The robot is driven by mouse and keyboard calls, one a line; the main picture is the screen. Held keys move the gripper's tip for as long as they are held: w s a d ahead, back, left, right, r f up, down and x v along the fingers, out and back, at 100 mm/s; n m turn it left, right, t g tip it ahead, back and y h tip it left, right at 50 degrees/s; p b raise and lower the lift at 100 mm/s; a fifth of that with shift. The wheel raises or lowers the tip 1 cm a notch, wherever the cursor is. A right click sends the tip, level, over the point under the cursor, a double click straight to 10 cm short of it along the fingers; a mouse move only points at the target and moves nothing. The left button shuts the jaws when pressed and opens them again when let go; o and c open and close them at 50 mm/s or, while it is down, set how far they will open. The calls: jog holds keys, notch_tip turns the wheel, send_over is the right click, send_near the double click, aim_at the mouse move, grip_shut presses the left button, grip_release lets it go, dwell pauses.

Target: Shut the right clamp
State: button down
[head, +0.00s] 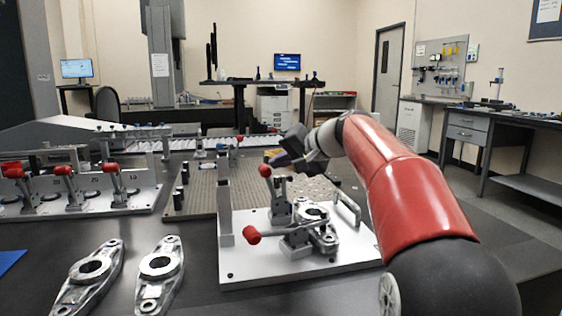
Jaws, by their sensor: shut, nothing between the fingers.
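A white fixture plate (300,272) on the table carries a metal part (316,212) and two clamps with red knobs. The rear clamp (279,200) has its handle standing up, with its red knob (265,170) at the top. The front clamp (297,240) has its handle lying low to the left, ending in a red knob (252,236). I cannot tell which one is the right clamp. My gripper (274,162) is shut and empty, just beside and slightly above the rear knob. Whether it touches the knob is unclear. My red arm hides the fixture's far right side.
Two loose metal parts (158,268) (88,270) lie at the front left. A second fixture (90,203) with several red-knobbed clamps stands at the left. A perforated plate (200,200) lies behind. An upright post (224,212) and a handle (347,206) rise from the white plate.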

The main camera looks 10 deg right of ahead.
jog(key=shift+a, duration=0.15)
jog(key=shift+a+h, duration=0.25)
jog(key=shift+h, duration=0.05)
jog(key=shift+a+p, duration=0.1)
jog(key=shift+p, duration=0.25)
jog(key=shift+a+r+n+h+p, duration=0.1)
jog(key=shift+a+n+h+p, duration=0.45)
jog(key=shift+a, duration=0.2)
jog(key=a+f+n+h+p, duration=0.2)
jog(key=a+f+h, duration=0.2)
jog(key=a, duration=0.3)
jog(key=shift+a+f+g, duration=0.2)
jog(key=shift+f+g, duration=0.2)
jog(key=shift+f, duration=0.1)
